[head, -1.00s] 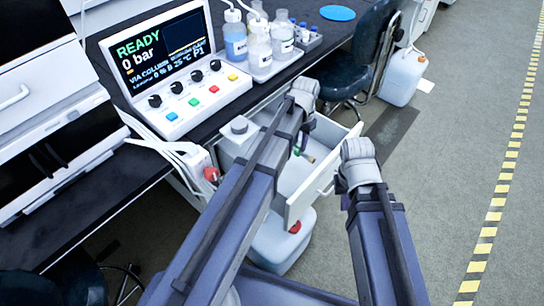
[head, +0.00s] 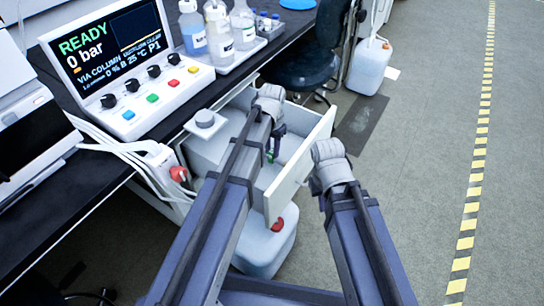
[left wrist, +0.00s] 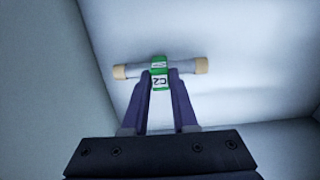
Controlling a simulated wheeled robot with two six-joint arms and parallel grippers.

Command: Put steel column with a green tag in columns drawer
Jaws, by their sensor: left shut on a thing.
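The steel column (left wrist: 190,67) has tan ends and a green tag (left wrist: 159,66) marked C2. In the left wrist view it lies crosswise at the fingertips, held at the tag. My left gripper (head: 275,148) is shut on it, inside the open white columns drawer (head: 304,160) in the head view. There only a bit of green shows below the fingers; the rest of the column is hidden. In the left wrist view, pale drawer surfaces lie behind the column; I cannot tell whether it touches them. My right arm is beside the drawer front, but its fingers do not show.
A control console (head: 120,62) and a tray of bottles (head: 235,50) stand on the dark bench. A white jug with a red cap (head: 266,246) is on the floor below the drawer. A chair (head: 305,68) stands behind the drawer.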

